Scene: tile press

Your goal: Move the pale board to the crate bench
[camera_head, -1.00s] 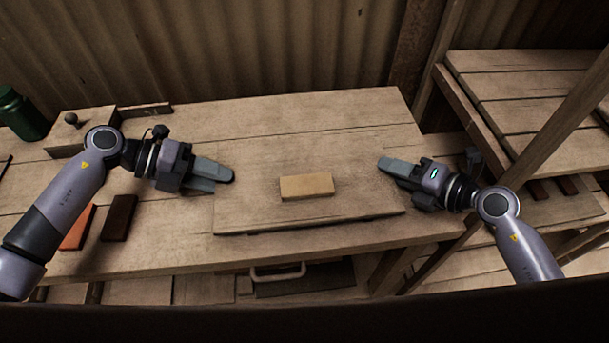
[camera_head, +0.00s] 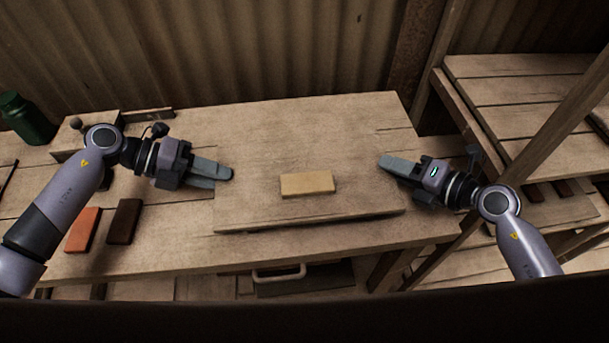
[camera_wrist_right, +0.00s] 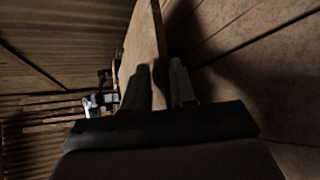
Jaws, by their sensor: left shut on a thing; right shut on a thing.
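The pale board (camera_head: 350,200) is a flat wooden panel, roughly level, with a tan block (camera_head: 307,184) lying on its middle. My left gripper (camera_head: 227,172) is shut on the board's left edge. My right gripper (camera_head: 384,164) is shut on its right edge. In the right wrist view, the board (camera_wrist_right: 143,40) passes between the fingers (camera_wrist_right: 160,85) and stands clear of the shadowed bench top. The workbench (camera_head: 180,245) lies beneath it. I cannot tell which surface is the crate bench.
A green bottle (camera_head: 27,120), an orange tile (camera_head: 83,230) and a dark brown tile (camera_head: 123,222) are on the workbench's left. A slatted wooden bench (camera_head: 520,65) stands at right behind a slanted post (camera_head: 565,115). A corrugated wall (camera_head: 250,45) closes the back.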

